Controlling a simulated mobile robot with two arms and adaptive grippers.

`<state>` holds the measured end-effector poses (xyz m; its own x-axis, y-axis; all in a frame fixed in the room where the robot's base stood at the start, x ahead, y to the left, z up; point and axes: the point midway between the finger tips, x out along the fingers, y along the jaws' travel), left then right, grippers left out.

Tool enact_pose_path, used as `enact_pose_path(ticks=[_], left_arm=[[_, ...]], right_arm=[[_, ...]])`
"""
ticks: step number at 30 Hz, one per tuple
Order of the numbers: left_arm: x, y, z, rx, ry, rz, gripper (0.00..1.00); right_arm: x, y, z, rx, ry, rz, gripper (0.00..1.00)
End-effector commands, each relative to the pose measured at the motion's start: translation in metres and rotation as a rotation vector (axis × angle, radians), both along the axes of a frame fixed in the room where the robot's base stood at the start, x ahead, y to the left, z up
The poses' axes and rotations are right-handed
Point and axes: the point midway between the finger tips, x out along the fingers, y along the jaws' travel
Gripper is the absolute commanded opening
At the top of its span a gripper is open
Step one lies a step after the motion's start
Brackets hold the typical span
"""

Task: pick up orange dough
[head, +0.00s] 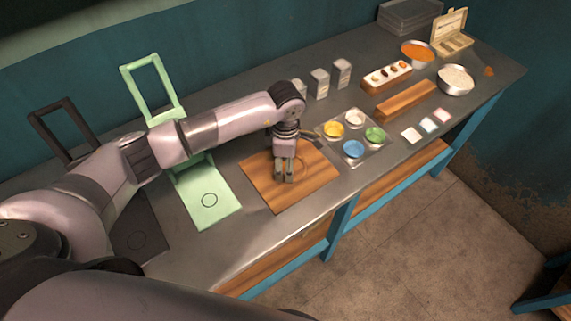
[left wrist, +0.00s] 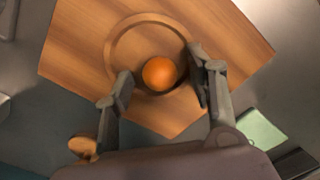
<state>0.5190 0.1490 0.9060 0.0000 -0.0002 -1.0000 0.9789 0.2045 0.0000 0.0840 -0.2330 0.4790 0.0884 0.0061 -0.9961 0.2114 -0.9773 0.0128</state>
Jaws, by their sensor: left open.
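The orange dough is a round ball (left wrist: 159,73) resting on a wooden board (left wrist: 82,40), at the near edge of a circle marked in the wood. In the left wrist view, my left gripper (left wrist: 160,90) is open, with one finger on each side of the ball and no clear contact. In the head view, my left gripper (head: 284,179) points down over the wooden board (head: 262,195), and the ball is hidden behind the fingers. My right gripper is not in view.
A green stand (head: 205,190) and a dark stand (head: 128,235) are left of the board. A clear tray of coloured bowls (head: 372,154) sits close to its right. Grey blocks (head: 320,84) stand behind; two metal bowls (head: 456,88) lie farther right.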

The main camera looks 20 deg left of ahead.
Motion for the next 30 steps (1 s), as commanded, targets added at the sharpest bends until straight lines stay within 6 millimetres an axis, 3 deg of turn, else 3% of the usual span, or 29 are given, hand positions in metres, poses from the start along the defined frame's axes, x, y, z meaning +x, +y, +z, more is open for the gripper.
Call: enact_pose_path(ticks=[3, 22, 30], left_arm=[[0.0001, 0.0000, -0.0001, 0.000, 0.000, 0.000, 0.51], [0.0002, 0.0002, 0.0004, 0.001, 0.000, 0.001, 0.09], [0.0004, 0.0003, 0.0015, 0.000, -0.001, 0.001, 0.09]], right_arm=[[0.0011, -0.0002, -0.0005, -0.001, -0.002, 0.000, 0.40], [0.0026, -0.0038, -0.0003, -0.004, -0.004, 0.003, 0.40], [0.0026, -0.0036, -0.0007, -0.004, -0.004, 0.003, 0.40]])
